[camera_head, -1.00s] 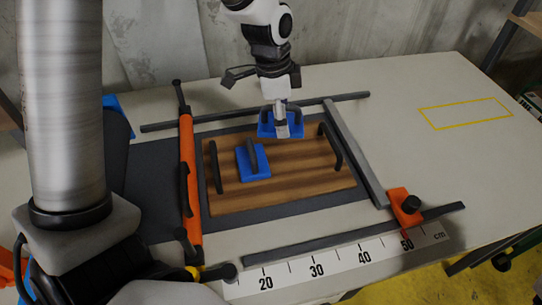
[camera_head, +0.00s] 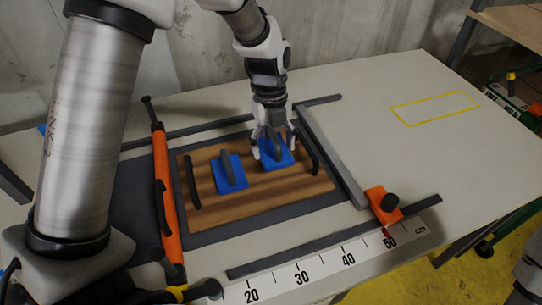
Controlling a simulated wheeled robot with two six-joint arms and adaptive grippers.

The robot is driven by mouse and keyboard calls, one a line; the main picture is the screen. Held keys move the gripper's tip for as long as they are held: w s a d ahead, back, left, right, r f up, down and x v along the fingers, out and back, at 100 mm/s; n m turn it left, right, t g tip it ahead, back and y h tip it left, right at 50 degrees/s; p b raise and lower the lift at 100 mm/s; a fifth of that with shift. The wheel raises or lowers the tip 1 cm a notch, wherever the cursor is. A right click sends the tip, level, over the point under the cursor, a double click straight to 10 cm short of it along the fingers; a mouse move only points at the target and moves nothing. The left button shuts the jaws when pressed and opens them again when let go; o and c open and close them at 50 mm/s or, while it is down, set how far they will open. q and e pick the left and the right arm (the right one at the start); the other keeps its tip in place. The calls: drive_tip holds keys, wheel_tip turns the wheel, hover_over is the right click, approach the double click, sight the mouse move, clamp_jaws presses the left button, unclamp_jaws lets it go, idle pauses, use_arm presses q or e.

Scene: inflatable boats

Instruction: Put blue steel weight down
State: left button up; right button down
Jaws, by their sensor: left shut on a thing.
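My left gripper (camera_head: 272,145) points down and is shut on the dark handle of a blue steel weight (camera_head: 281,162). The fingers hide part of this weight and its handle. The weight is over the back right part of a striped wooden board (camera_head: 262,203); I cannot tell whether it rests on the wood. A second blue weight (camera_head: 228,176) with a dark upright handle sits on the board to the left, apart from the held one. My right gripper is not in view.
The board has dark handles at both ends and lies on a dark mat. An orange bar (camera_head: 164,200) stands left, a grey bar (camera_head: 330,157) right, with an orange clamp (camera_head: 383,203). A centimetre ruler (camera_head: 322,269) lies in front. The yellow-outlined rectangle (camera_head: 434,108) is empty.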

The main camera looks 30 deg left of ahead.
sight(273, 150)
use_arm(q)
wheel_tip(273, 150, down, 3)
drive_tip(key=shift+s+f, duration=0.1)
drive_tip(key=shift+f, duration=0.15)
drive_tip(key=o, duration=1.8)
drive_tip(key=shift+f, duration=0.1)
drive_tip(key=r, duration=0.4)
drive_tip(key=w+a+r, duration=0.1)
drive_tip(key=r, duration=0.7)
drive_tip(key=shift+w+a+r, duration=0.1)
drive_tip(key=shift+w+a, duration=0.05)
